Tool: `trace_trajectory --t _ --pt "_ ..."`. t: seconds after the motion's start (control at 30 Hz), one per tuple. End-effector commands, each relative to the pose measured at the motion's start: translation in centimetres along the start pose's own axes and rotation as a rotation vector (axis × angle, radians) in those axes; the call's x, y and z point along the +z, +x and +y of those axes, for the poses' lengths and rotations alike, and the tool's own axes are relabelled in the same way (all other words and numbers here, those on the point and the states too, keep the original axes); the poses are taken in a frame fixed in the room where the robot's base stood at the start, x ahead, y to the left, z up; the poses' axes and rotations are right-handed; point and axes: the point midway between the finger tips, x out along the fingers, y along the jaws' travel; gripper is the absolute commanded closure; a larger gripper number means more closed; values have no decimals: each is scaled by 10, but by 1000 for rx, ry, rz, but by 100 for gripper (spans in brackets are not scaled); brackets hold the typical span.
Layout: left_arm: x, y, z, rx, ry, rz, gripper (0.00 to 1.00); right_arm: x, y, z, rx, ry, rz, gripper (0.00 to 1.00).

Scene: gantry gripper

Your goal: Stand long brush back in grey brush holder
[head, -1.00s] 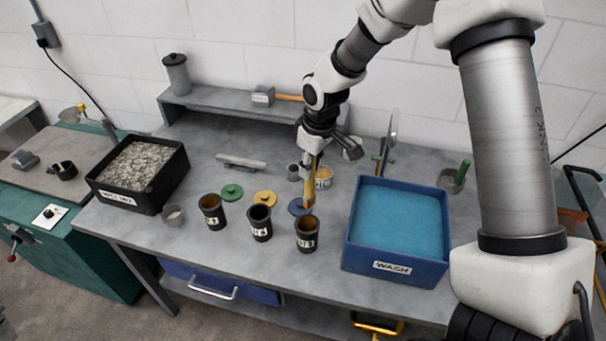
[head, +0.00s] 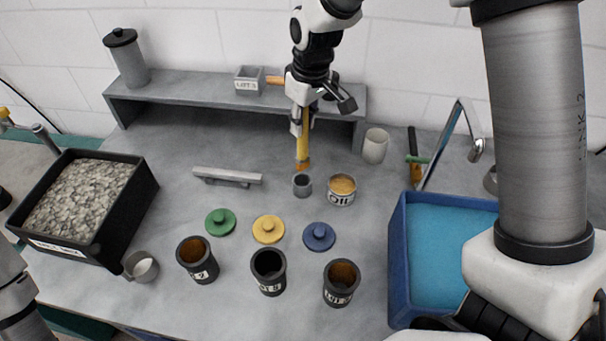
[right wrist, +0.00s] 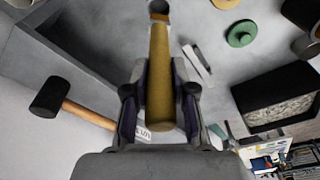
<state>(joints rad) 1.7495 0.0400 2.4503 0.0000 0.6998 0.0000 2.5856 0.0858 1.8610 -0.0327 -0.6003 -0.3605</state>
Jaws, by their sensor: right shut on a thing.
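The long brush (head: 303,148) has a yellow handle and an orange-brown lower end. My right gripper (head: 301,122) is shut on its handle and holds it nearly upright, lower end down. In the right wrist view the handle (right wrist: 160,80) runs between the fingers. A small grey cup (head: 302,187), which looks like the grey brush holder, stands on the bench just below the brush's lower end in the picture. The brush end appears outside the cup, above or behind its rim; the exact gap cannot be told. My left gripper is not in view.
An oil tin (head: 342,190) stands close right of the cup, with a pale grey cup (head: 375,146) behind. A grey bar (head: 227,177) lies left. Three lids and three dark pots (head: 268,270) are in front. A shelf (head: 200,97) stands behind; a blue wash tub (head: 398,270) is right.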

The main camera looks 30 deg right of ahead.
Motion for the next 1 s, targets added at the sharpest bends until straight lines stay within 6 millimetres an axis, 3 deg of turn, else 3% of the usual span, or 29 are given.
trace_trajectory --t 0.1,0.4,0.63,0.67,0.7,0.73,1.0 --pt "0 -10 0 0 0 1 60 5 26 0 -3 1 -7 100" --pt "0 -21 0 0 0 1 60 12 74 0 -2 1 -5 100" --pt "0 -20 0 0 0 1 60 12 82 0 -1 1 -1 100" --pt "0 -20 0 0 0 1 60 12 82 0 -1 1 -1 68" --pt "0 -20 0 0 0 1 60 12 82 0 -1 1 -1 54" --pt "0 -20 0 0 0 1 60 12 82 0 -1 1 -1 50" --pt "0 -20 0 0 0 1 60 12 81 0 0 1 -1 50"
